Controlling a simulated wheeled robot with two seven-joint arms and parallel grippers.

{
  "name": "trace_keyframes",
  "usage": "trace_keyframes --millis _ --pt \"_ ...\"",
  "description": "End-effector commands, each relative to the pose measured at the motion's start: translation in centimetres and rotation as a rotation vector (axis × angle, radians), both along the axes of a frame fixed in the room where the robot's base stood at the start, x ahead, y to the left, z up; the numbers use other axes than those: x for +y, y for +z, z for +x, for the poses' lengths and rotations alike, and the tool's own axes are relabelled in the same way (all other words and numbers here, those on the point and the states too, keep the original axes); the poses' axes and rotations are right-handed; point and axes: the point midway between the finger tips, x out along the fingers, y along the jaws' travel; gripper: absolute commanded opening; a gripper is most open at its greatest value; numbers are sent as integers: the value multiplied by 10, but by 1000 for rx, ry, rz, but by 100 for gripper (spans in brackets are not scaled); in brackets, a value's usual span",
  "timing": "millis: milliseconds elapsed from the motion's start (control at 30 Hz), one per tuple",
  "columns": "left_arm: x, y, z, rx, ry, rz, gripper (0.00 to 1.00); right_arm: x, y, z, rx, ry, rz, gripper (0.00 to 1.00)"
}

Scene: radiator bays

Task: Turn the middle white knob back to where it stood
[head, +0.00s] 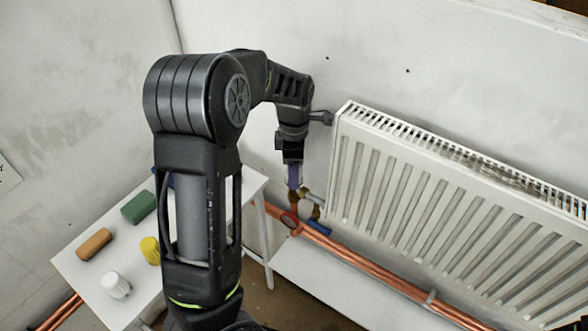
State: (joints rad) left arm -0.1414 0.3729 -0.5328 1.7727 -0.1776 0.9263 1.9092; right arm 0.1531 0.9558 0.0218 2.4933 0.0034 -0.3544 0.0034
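One arm of mine rises through the left half of the head view and bends over to the radiator's left end; I take it as my left. Its gripper (292,160) points down at the pipe fittings there. A purplish piece (293,177) shows directly below the gripper, above a brass valve fitting (294,197). I cannot tell whether the fingers are open or shut, or touching it. No white knob shows on the radiator fittings; the gripper may hide one. A white ribbed knob-like piece (116,286) stands on the small table. My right gripper is not in view.
The white radiator (430,205) fills the right side on the wall. The white table (75,258) holds green (139,207), orange (94,244) and yellow (149,250) pieces.

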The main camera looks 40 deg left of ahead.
Motion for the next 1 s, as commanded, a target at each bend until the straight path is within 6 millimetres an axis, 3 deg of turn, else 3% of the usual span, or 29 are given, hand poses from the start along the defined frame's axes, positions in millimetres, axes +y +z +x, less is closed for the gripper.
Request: trace_keyframes --millis 433,800,1000 --pt "0 6 0 -1 -1 0 64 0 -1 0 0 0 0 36" --pt "0 61 1 -2 -1 0 64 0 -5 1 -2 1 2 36" --pt "0 77 0 1 -1 -1 64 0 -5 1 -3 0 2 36"
